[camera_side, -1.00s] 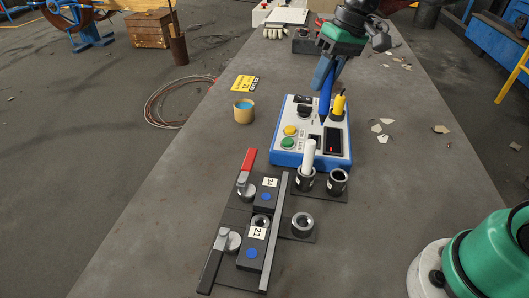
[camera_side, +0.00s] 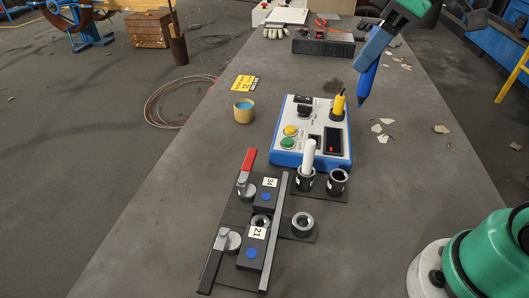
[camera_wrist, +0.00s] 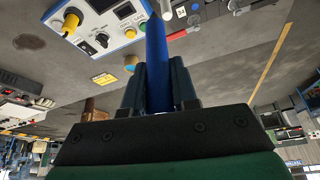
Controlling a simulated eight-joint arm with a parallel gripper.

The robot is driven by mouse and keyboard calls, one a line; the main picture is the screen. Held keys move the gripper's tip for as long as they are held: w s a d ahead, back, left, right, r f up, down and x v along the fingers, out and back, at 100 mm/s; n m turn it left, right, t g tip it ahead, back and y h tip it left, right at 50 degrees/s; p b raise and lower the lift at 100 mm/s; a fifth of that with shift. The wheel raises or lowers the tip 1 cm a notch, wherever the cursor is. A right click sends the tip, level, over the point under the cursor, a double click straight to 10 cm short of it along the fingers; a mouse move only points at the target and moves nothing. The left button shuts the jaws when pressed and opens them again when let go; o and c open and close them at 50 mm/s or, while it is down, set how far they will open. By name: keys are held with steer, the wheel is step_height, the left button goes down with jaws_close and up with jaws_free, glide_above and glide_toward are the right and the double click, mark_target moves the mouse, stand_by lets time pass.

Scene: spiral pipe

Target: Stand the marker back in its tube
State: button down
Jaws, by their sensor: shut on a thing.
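My gripper (camera_side: 375,52) is shut on a blue marker (camera_side: 366,85), which hangs tip down with a slight tilt, in the air at the upper right of the side view. In the wrist view the marker (camera_wrist: 156,50) runs up between the two dark fingers of my gripper (camera_wrist: 158,72). Two dark tubes stand near the middle of the bench, below and left of the marker in the side view. The left tube (camera_side: 305,184) holds a white marker (camera_side: 309,156). The right tube (camera_side: 338,183) looks empty.
A blue-and-white control box (camera_side: 282,157) with a yellow plug (camera_side: 339,104) stands just behind the tubes. A clamp fixture with red (camera_side: 249,161) and black levers lies in front, beside a short open ring (camera_side: 302,224). Pale shards (camera_side: 377,128) lie right of the box.

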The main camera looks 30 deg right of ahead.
step_height(320, 180, down, 19)
steer(key=shift+r, duration=0.15)
stand_by(0.5)
steer(key=c, duration=0.7)
jaws_free()
steer(key=v, duration=1.2)
steer(key=w+f+m+t, duration=0.1)
steer(key=m, duration=0.1)
steer(key=w+f+m+t+h, duration=0.1)
steer(key=w+m, duration=0.1)
steer(key=w+f+m+t+h, duration=0.1)
steer(key=f+m, duration=0.1)
steer(key=shift+w+a, duration=0.25)
steer(key=shift+a, duration=0.15)
